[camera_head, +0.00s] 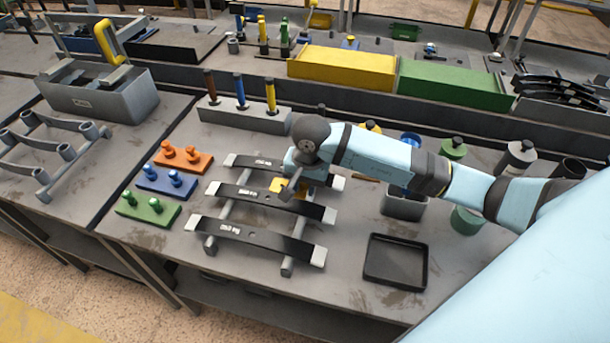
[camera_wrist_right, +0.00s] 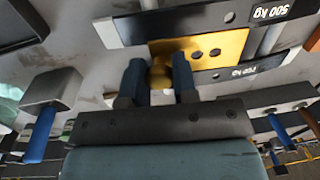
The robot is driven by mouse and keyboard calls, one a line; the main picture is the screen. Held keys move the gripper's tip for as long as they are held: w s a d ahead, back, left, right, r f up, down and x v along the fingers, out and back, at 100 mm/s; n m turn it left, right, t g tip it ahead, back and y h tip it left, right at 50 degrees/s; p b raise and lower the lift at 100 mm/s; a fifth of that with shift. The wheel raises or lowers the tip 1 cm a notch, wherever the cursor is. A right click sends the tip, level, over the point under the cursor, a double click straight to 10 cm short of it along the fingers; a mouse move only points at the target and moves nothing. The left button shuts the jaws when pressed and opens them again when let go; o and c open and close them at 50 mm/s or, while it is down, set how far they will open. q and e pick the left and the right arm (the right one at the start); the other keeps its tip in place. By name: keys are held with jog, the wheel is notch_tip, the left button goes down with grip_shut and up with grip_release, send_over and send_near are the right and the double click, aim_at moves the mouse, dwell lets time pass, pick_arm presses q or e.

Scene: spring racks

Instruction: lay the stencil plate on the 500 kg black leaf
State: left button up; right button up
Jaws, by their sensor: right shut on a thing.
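The stencil plate is a small yellow plate with holes; it shows in the head view (camera_head: 279,186) and in the right wrist view (camera_wrist_right: 215,48). My right gripper (camera_head: 290,187) is shut on it by a raised part between the blue fingers (camera_wrist_right: 160,75). The 500 kg black leaf (camera_wrist_right: 185,26) seems to be the middle one on the rack (camera_head: 290,208). The plate is over the gap between this leaf and the back leaf (camera_head: 240,161), seeming to overlap the 500 kg leaf's edge; I cannot tell whether it touches. My left gripper is not in view.
The front black leaf (camera_head: 255,237) lies on the same rack. A black tray (camera_head: 396,262) is right of it. Orange (camera_head: 184,157), blue (camera_head: 166,181) and green (camera_head: 147,208) peg blocks stand left. A grey bin (camera_head: 403,206) is on the right.

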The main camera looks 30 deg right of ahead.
jog(key=shift+f, duration=0.1)
dwell(0.4)
jog(key=shift+f+b, duration=0.25)
jog(key=shift+b, duration=0.45)
notch_tip(320, 180, down, 5)
jog(key=b, duration=0.4)
jog(key=shift+r, duration=0.1)
jog(key=shift+b, duration=0.4)
